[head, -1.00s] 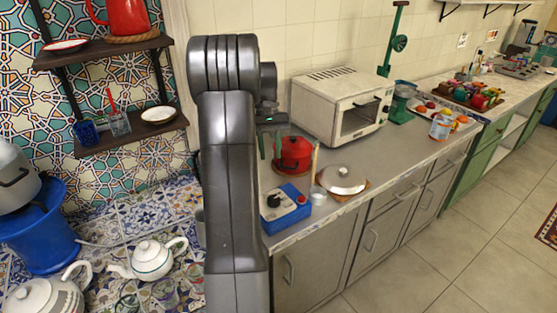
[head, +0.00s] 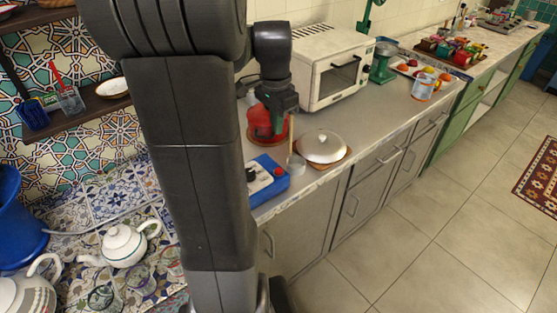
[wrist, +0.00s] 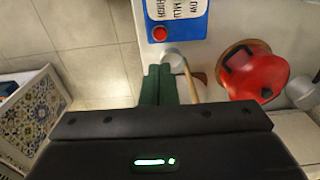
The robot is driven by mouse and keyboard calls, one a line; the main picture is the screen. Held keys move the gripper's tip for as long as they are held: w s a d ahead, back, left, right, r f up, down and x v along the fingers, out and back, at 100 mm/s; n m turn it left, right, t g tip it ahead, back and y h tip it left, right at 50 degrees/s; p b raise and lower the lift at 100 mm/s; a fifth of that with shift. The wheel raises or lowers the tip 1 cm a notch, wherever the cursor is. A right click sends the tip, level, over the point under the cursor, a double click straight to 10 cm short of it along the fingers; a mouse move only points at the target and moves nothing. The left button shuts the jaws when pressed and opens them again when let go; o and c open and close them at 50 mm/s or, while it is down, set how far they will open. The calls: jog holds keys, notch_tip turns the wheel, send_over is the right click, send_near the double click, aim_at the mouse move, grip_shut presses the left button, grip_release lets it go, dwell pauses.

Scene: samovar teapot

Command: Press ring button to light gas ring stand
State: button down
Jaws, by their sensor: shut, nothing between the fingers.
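A blue box (head: 268,182) with a white top face, a black knob (head: 251,174) and a red button (head: 279,171) stands near the front edge of the grey counter. In the wrist view, the box (wrist: 197,30) shows dial lettering, with the red button (wrist: 159,33) near its corner. My gripper (head: 285,127) is over the counter, behind and above the box, partly in front of the red pot. Its green fingers (wrist: 158,84) are shut and empty, pointing toward the button's side and apart from it. My arm hides part of the counter left of the box. No flame is visible.
A small cup (head: 296,161) with a wooden stick (wrist: 190,82) stands close beside the box and fingers.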

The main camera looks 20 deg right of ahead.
aim_at(279, 170)
jog(key=f, duration=0.4)
jog(key=f+p, duration=0.1)
jog(key=f, duration=0.9)
jog(key=shift+w+d, duration=0.1)
jog(key=shift+d, duration=0.15)
